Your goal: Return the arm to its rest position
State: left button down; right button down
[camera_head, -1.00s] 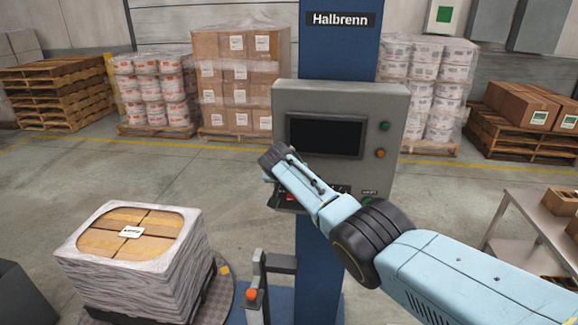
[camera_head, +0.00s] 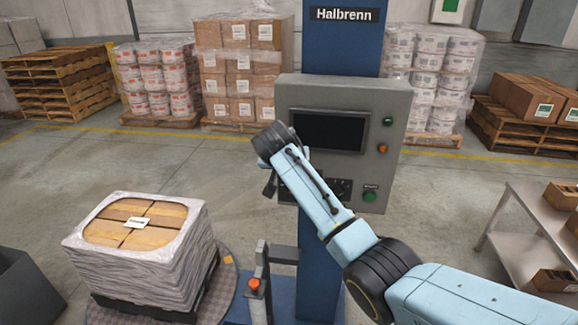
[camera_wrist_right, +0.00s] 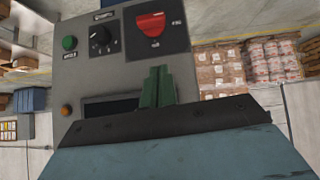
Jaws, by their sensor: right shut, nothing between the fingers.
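My right arm comes in from the right in the head view and reaches across the front of the grey control box (camera_head: 345,92). My right gripper (camera_head: 268,188) is partly hidden behind its dark wrist, at the box's lower left. In the right wrist view its green fingers (camera_wrist_right: 157,88) are together with nothing between them. My left gripper is not in view.
A wrapped load (camera_head: 135,255) stands on a round turntable (camera_head: 224,290) at the lower left. A post with an orange-red button (camera_head: 254,283) stands beside it. A blue column (camera_head: 320,265) carries the box. A metal table (camera_head: 520,225) with cartons is at right. Wrapped pallets line the back.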

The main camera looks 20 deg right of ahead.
jog(key=shift+s+r, duration=0.15)
dwell(0.3)
jog(key=s+f+n+g+y+b, duration=0.1)
jog(key=s+f+n+b, duration=0.15)
jog(key=f, duration=1.05)
jog(key=s+f+n+g+y+b, duration=0.15)
jog(key=s+f, duration=0.25)
jog(key=f, duration=0.9)
jog(key=s+d+f+n+b, duration=0.1)
jog(key=s+f+b, duration=0.1)
jog(key=s+f, duration=0.7)
jog(key=s+f+b, duration=0.2)
jog(key=s+f, duration=0.3)
jog(key=f, duration=0.7)
jog(key=s+d+f+n+g+b, duration=0.1)
jog(key=s+f+b, duration=0.1)
jog(key=s+f, duration=0.6)
jog(key=s+d+f+g+y+b, duration=0.1)
jog(key=s+f, duration=0.8)
jog(key=s, duration=1.1)
jog(key=s+d+f+n+g+y+b, duration=0.1)
jog(key=s+f+g+b, duration=0.1)
jog(key=s+f, duration=0.6)
jog(key=s+b, duration=0.1)
jog(key=s, duration=0.6)
jog(key=shift+f+n+b, duration=0.15)
jog(key=shift+n+b, duration=0.15)
jog(key=shift+b, duration=0.1)
